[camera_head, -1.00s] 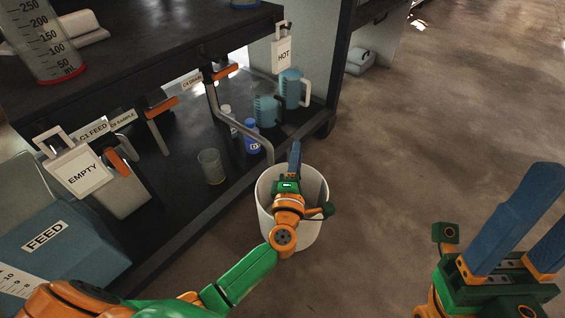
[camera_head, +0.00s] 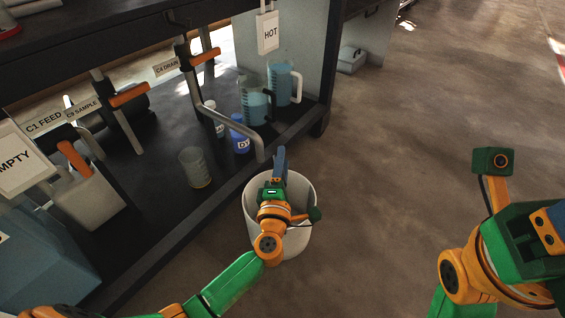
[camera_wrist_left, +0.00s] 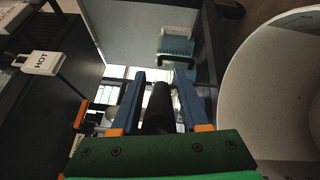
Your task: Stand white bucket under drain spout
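The white bucket (camera_head: 300,240) stands upright on the floor beside the shelf's front edge. The grey drain spout (camera_head: 228,116) bends down from the C4 DRAIN valve; its open end is above and just left of the bucket's far rim. My left gripper (camera_head: 279,160) is over the bucket, its wrist hiding part of the bucket's mouth. In the left wrist view its blue fingers (camera_wrist_left: 160,88) are apart, with a dark cylinder showing between them; the bucket (camera_wrist_left: 262,92) is to their right, not between them. My right gripper (camera_head: 540,240) is cut off at the right edge.
The lower shelf (camera_head: 160,205) holds a clear beaker (camera_head: 195,167), a blue-labelled bottle (camera_head: 239,135) and two blue jugs (camera_head: 283,85). A HOT tag (camera_head: 268,32) hangs above. The floor (camera_head: 420,150) to the right is clear.

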